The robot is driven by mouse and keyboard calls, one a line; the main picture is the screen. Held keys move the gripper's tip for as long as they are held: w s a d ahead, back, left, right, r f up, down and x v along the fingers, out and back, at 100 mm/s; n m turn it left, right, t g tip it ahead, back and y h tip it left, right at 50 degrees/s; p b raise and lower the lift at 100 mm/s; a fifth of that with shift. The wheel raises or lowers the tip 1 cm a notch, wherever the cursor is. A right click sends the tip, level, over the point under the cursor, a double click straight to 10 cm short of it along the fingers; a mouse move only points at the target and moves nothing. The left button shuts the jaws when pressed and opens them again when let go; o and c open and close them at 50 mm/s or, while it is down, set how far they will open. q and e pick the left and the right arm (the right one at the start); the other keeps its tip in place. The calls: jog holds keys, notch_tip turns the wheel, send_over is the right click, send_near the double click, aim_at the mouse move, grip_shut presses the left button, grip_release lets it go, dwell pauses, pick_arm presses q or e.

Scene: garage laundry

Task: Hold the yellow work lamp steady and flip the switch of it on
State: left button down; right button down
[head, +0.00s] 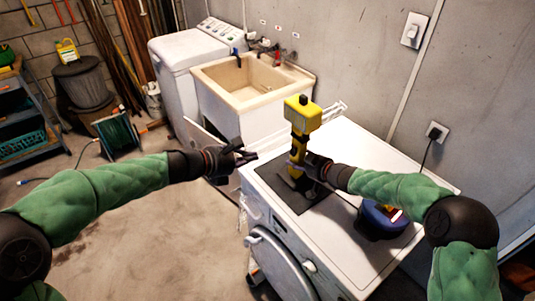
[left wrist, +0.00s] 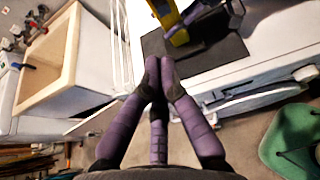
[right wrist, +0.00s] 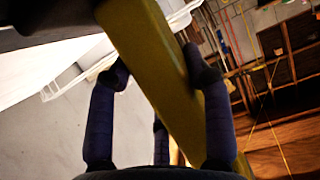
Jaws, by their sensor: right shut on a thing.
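The yellow work lamp (head: 301,118) stands upright on a dark mat (head: 272,183) on top of the white washer or dryer. My right gripper (head: 303,168) is shut around the lower part of the lamp. In the right wrist view the lamp's yellow body (right wrist: 150,60) runs between my fingers. My left gripper (head: 247,155) is to the left of the lamp, apart from it. In the left wrist view its fingertips (left wrist: 160,66) are together with nothing between them, and the lamp (left wrist: 168,14) is beyond them. I cannot make out the switch.
A dark blue round object (head: 384,220) lies on the machine top (head: 375,160), right of the lamp. A beige utility sink (head: 248,82) and a white washing machine (head: 185,60) stand behind. A hose reel (head: 118,135) is on the floor at left.

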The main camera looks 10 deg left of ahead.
aim_at(293, 150)
pick_arm(q)
jog(key=shift+s+f, duration=0.1)
pick_arm(e)
jog(key=shift+s+f, duration=0.1)
jog(key=shift+f, duration=0.1)
pick_arm(q)
jog(key=x, duration=1.4)
jog(key=shift+d, duration=0.1)
